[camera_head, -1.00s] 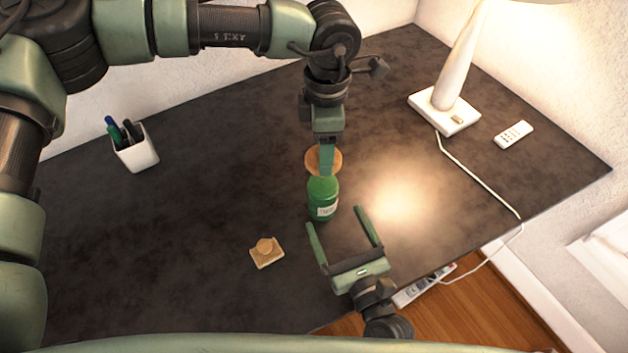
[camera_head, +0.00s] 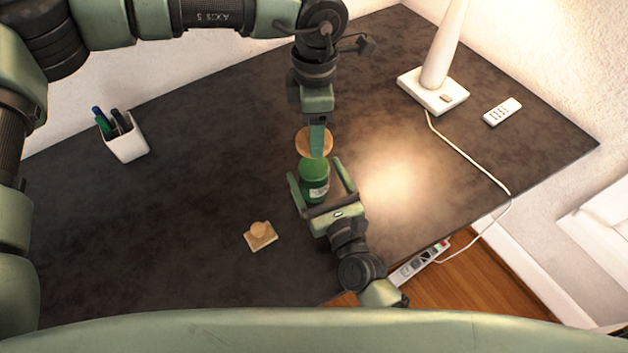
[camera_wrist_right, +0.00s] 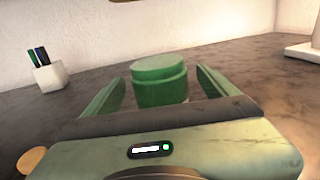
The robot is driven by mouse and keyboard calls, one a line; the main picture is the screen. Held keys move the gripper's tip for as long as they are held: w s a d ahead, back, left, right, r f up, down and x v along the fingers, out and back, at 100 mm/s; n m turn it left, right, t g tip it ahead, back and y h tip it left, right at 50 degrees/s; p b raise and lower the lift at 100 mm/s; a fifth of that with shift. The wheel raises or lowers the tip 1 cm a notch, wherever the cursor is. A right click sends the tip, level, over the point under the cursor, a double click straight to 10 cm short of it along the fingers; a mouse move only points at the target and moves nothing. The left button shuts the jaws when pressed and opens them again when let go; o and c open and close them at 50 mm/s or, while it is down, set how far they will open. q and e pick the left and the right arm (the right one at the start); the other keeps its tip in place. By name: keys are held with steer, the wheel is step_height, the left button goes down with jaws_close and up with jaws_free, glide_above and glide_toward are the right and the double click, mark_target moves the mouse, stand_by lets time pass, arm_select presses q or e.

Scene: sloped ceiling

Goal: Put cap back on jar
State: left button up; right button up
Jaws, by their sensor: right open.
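The green jar (camera_head: 315,190), with a pale label, stands upright on the dark desk; its green top also shows in the right wrist view (camera_wrist_right: 160,80). My right gripper (camera_head: 316,170) is open, with its fingers on either side of the jar; they look apart from it. A round wooden cap (camera_head: 302,143) is at the fingertips of my left gripper (camera_head: 316,140), above and slightly behind the jar. One finger crosses the cap's near face; the other is hidden. The cap's edge shows at the top of the right wrist view (camera_wrist_right: 128,1).
A small wooden piece with a round knob (camera_head: 260,235) lies left of the jar. A white pen cup (camera_head: 126,142) stands at left. A lamp (camera_head: 433,92), remote (camera_head: 503,111) and cord are at right. A power strip (camera_head: 419,262) is below the desk edge.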

steer(key=shift+x, duration=1.9)
steer(key=shift+c, duration=0.2)
jaws_close()
arm_select(q)
glide_above(314, 165)
steer(key=shift+f, duration=2.5)
